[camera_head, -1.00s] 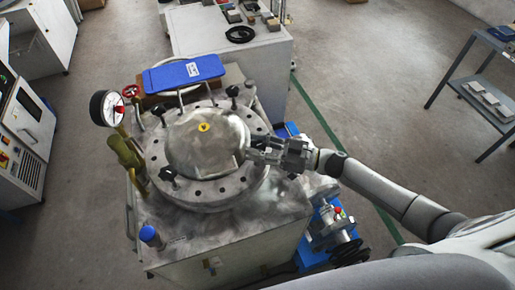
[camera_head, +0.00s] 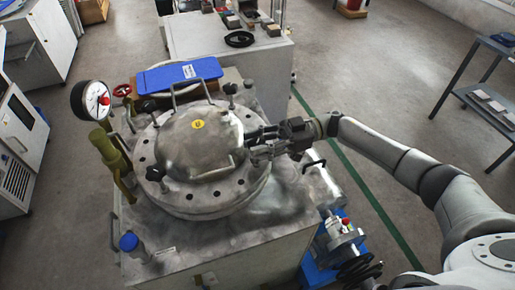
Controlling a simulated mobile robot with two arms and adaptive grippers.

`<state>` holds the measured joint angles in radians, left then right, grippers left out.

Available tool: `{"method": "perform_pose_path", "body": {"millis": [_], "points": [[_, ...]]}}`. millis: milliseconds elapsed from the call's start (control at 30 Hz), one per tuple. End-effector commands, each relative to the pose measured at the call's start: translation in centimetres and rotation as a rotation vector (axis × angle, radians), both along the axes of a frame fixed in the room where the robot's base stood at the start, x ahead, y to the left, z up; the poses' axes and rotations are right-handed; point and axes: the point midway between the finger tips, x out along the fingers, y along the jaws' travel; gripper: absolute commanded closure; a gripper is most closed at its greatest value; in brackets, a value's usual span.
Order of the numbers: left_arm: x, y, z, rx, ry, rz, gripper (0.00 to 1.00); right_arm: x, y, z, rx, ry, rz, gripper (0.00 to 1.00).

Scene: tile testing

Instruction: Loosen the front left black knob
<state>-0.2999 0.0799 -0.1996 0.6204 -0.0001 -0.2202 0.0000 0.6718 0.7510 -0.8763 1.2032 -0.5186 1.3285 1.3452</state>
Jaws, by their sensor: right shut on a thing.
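The round metal vessel lid (camera_head: 185,145) has black knobs around its rim. One knob (camera_head: 155,173) is at the front left, one (camera_head: 231,90) at the back right, and one (camera_head: 157,112) at the back left. My right gripper (camera_head: 252,145) reaches in from the right and is shut at the right edge of the lid. The thing between its fingers is mostly hidden; by its place it looks like another knob. The gripper is apart from the front left knob, across the lid from it. My left gripper is not in view.
A pressure gauge (camera_head: 92,99) and a brass valve (camera_head: 107,150) stand at the left. A blue cap (camera_head: 129,241) is at the front left corner. A lid handle (camera_head: 189,90) rises at the back.

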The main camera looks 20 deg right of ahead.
Motion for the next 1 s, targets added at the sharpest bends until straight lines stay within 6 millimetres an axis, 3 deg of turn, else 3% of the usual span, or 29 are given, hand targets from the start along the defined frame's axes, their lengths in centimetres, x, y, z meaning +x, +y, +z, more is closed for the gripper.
{"method": "perform_pose_path", "body": {"millis": [433,467,600,1000], "points": [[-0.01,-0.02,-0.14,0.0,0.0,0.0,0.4,-0.06,0.1,-0.07,0.0,0.002,0.01,0.88],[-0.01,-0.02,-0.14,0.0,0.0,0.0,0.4,-0.07,0.1,-0.07,0.0,0.002,0.01,0.6],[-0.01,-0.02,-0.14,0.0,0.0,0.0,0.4,-0.05,0.09,-0.05,0.0,0.001,0.01,0.42],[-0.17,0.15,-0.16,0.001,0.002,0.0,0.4,0.04,-0.38,-0.04,-0.001,0.001,0.007,0.41]]}}
